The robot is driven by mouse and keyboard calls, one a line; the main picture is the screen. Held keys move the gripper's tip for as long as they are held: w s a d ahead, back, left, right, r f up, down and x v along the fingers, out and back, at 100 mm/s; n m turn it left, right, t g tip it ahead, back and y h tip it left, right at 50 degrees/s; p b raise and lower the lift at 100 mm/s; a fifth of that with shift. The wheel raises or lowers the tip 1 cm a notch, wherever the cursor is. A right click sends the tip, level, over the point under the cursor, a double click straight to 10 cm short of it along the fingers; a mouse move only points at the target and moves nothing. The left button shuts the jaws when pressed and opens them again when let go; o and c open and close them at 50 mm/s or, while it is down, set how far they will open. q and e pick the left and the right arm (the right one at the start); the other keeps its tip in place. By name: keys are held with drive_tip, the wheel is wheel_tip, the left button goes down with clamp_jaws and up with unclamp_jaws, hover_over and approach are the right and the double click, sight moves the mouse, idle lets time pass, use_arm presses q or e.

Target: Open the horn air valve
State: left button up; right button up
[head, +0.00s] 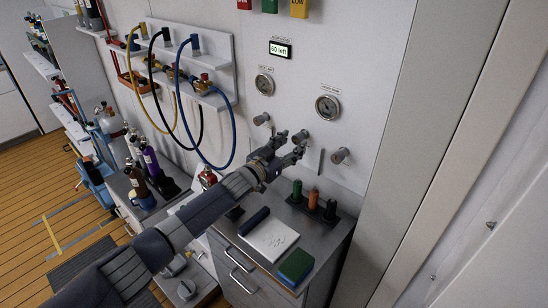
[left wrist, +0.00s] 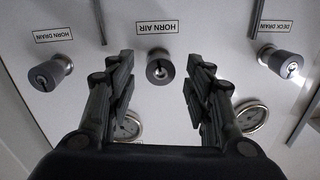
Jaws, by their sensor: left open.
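The horn air valve (left wrist: 160,68) is a grey round knob with a dark rim, beside its "HORN AIR" label (left wrist: 157,28) in the left wrist view. In the head view the knob (head: 301,137) is the middle one of a row of three on the white panel, partly hidden by my gripper. My left gripper (head: 290,145) is open in front of it. In the left wrist view its two fingers (left wrist: 160,75) stand on either side of the knob, with visible gaps. Whether the fingertips reach its depth is unclear. My right gripper is not in view.
The horn drain knob (left wrist: 50,72) and deck drain knob (left wrist: 280,61) flank it. Two gauges (head: 264,83) (head: 328,107) sit above the row. Below stands a grey cabinet (head: 330,238) with a notepad (head: 268,240) and bottles. Hoses (head: 232,140) hang at left.

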use_arm(q)
drive_tip(key=v, duration=1)
drive_tip(key=shift+s+a, duration=0.25)
